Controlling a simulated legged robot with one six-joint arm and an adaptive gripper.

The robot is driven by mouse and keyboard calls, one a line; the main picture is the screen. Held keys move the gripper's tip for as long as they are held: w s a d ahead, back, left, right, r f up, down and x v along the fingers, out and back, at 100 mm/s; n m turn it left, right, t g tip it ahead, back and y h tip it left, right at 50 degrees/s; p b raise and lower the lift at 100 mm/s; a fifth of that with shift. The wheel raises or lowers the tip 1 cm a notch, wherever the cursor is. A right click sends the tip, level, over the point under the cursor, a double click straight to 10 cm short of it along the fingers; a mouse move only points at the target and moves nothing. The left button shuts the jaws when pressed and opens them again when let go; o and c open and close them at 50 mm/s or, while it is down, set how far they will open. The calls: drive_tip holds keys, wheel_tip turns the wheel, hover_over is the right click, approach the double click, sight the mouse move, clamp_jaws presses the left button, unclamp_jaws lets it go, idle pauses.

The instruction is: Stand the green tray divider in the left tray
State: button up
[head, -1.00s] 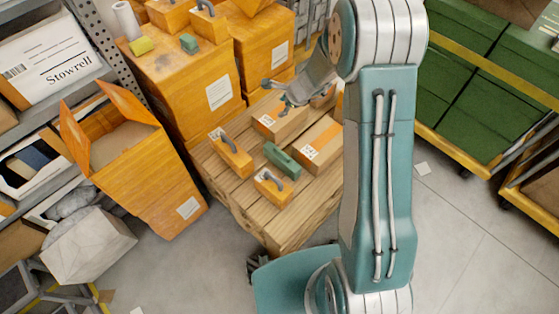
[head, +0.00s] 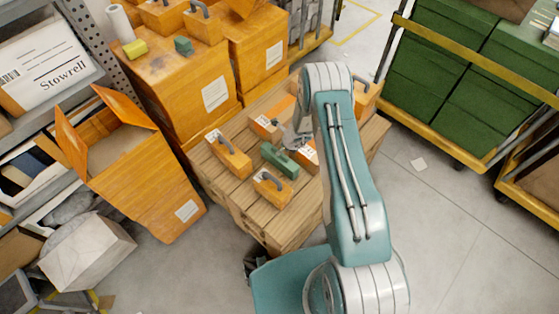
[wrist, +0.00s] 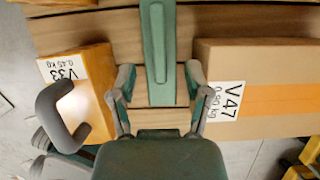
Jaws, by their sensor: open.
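A green piece that looks like the tray divider (head: 276,157) lies on the wooden pallet, between an orange handled block and a cardboard box. In the wrist view the green piece (wrist: 157,42) is a long narrow bar with a raised strip, running away from me between my fingers. My gripper (wrist: 160,76) is open, with one finger towards each side of the bar; I cannot tell whether they touch it. In the head view my gripper (head: 292,141) is at the right end of the green piece, partly hidden by my arm. I cannot pick out a left tray.
The V33 block (wrist: 88,80) and V47 box (wrist: 265,88) flank my gripper. An open orange carton (head: 152,181) stands left.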

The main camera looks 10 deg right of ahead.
sight(280, 159)
drive_tip(key=shift+x, duration=2.95)
drive_tip(key=shift+s, duration=0.1)
clamp_jaws()
